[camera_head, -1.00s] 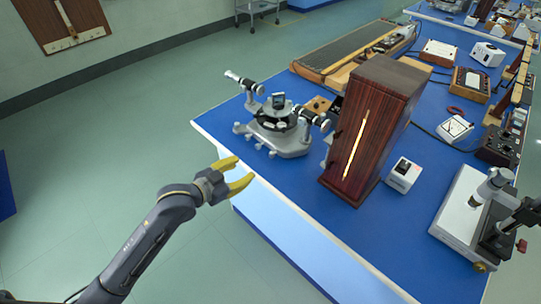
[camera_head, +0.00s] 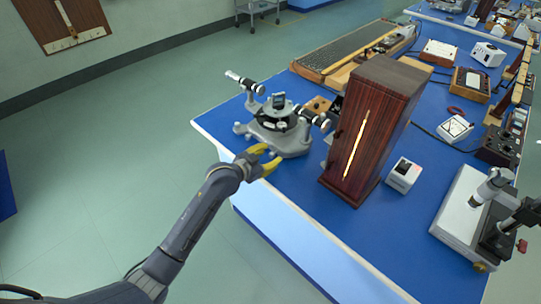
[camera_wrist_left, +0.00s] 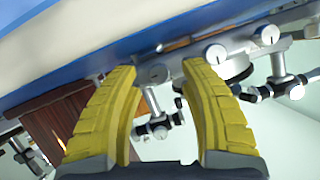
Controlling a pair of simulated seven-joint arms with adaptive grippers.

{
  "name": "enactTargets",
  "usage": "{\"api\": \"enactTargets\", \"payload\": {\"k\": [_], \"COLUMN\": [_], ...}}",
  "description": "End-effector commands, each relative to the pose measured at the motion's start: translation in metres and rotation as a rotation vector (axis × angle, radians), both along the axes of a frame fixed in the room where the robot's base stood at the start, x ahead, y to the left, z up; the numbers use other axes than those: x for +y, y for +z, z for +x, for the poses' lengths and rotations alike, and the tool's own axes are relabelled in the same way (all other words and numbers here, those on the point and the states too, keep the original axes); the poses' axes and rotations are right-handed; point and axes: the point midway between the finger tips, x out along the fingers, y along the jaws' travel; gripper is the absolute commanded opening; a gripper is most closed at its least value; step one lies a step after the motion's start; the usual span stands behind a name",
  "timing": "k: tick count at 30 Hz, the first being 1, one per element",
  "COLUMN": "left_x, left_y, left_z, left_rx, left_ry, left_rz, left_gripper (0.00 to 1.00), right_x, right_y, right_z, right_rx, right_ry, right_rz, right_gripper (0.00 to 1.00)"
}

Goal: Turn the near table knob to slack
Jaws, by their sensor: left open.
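The spectrometer (camera_head: 283,140), a grey-based instrument with a black round table and two telescope-like tubes, stands at the left corner of the blue bench. In the left wrist view it appears upside down, with several round silver knobs along its base. I cannot tell which is the near table knob. My left gripper (camera_head: 270,157) is open, its yellow fingers at the near side of the spectrometer base. Whether they touch it is unclear. The left gripper also fills the left wrist view (camera_wrist_left: 160,75).
A tall dark wooden cabinet (camera_head: 372,130) with a bright slit stands right of the spectrometer. A small white box (camera_head: 403,176) is beside it, and a microscope-like stand (camera_head: 465,215) is farther right. The floor left of the bench is clear.

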Motion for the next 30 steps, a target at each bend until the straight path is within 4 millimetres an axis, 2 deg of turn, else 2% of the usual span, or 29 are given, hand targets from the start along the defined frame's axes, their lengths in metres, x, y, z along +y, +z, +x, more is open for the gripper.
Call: {"api": "enactTargets", "payload": {"k": [16,27,30], "left_x": [-0.0054,-0.0053,-0.0053], "left_y": [-0.0035,-0.0035,-0.0035], "left_z": [0.0071,0.007,0.007], "left_rx": [-0.001,0.0,0.0], "left_ry": [0.0,0.0,0.0], "left_rz": [-0.001,0.0,0.0], "left_gripper": [0.44,0.01,0.0], "right_x": [-0.0001,0.0,0.0001], "right_y": [0.0,0.0,0.0], "right_z": [0.0001,0.0001,0.0002], "right_rx": [0.0,0.0,0.0], "right_ry": [0.0,0.0,0.0], "right_rz": [0.0,0.0,0.0], "right_gripper": [0.44,0.44,0.44]}}
